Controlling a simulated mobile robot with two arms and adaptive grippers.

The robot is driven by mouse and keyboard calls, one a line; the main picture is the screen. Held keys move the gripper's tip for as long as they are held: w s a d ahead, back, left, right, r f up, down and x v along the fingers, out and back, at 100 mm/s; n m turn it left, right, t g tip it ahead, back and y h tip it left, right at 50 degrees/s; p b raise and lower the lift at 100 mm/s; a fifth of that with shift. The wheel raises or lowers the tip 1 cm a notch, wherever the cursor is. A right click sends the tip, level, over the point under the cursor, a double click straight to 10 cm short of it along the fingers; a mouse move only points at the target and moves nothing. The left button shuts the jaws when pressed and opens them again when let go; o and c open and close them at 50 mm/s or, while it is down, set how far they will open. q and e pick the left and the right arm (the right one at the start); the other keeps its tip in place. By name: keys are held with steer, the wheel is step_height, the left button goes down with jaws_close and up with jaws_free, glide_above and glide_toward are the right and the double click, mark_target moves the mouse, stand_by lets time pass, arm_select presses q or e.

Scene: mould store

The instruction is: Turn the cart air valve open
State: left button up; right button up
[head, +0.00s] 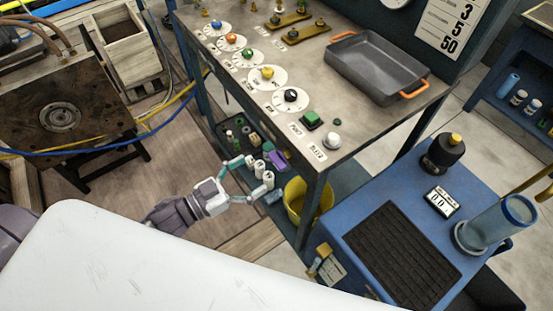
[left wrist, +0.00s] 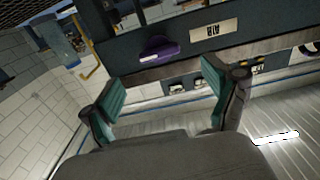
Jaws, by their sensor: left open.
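On the left side of the blue cart (head: 375,183), a small fitting with a yellow handle (head: 323,250) and a pale tag (head: 332,269) shows in the head view. It looks like the air valve, but it is too small to tell how its handle is set. My left gripper (head: 258,177) is open, up and left of this fitting, apart from it, in front of the bench's lower shelf. In the left wrist view its teal fingers (left wrist: 163,88) are spread with nothing between them. I cannot make out the valve there. My right gripper is not in view.
A workbench (head: 225,75) with coloured knobs and a grey tray (head: 376,66) stands above the gripper. The cart carries a black mat (head: 402,255) and a clear cylinder (head: 497,225). A purple item shows in the left wrist view (left wrist: 158,50).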

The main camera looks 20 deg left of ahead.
mark_target(273, 162)
arm_select(q)
steer(key=x, duration=0.6)
steer(key=shift+w+d, duration=0.1)
steer(key=shift+w, duration=0.05)
steer(key=shift+w+d, duration=0.45)
steer(key=shift+w, duration=0.05)
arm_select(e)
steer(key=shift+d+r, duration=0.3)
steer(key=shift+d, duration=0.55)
arm_select(q)
steer(key=c, duration=1.2)
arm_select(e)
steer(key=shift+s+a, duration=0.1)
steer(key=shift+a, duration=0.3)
